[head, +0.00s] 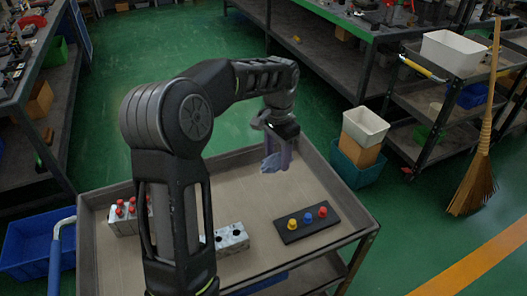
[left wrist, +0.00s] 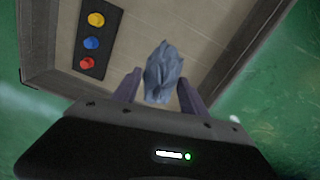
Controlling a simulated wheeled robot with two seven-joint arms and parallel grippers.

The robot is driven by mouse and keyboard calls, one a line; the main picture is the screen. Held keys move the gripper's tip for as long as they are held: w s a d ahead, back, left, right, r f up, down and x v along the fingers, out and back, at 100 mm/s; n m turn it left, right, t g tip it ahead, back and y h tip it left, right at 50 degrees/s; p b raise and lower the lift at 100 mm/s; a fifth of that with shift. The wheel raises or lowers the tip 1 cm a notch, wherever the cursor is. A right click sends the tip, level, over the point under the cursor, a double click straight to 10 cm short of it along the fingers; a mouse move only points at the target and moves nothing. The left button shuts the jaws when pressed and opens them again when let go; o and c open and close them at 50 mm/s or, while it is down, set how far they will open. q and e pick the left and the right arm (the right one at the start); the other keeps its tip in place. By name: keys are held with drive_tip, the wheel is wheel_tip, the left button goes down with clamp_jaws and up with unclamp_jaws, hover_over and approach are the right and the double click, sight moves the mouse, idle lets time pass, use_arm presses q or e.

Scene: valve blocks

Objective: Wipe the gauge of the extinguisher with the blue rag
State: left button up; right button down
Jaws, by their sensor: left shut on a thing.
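My left gripper (head: 284,150) is shut on the blue rag (head: 271,163), a crumpled grey-blue bundle held near the far edge of the cart's tray (head: 262,205). In the left wrist view the rag (left wrist: 163,72) stands out between the two fingers of the gripper (left wrist: 158,92). I cannot tell from these views whether the rag touches the tray. I see no extinguisher and no gauge in either view. My right gripper is not in view.
On the tray are a black plate (head: 290,236) with yellow, blue and red knobs, a pale block (head: 233,241) with dark holes, and a block with red knobs (head: 126,222), partly behind my arm. Beyond stand a white bin (head: 364,127) and a broom (head: 475,178).

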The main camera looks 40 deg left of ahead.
use_arm(q)
drive_tip(key=w+d+r+n+p, duration=0.1)
drive_tip(key=d, duration=0.8)
drive_tip(key=w+d+r+n+p, duration=0.1)
drive_tip(key=d+n, duration=0.1)
drive_tip(key=d, duration=0.7)
drive_tip(key=shift+w+d+r, duration=0.2)
drive_tip(key=shift+w+r, duration=0.05)
drive_tip(key=shift+r, duration=0.05)
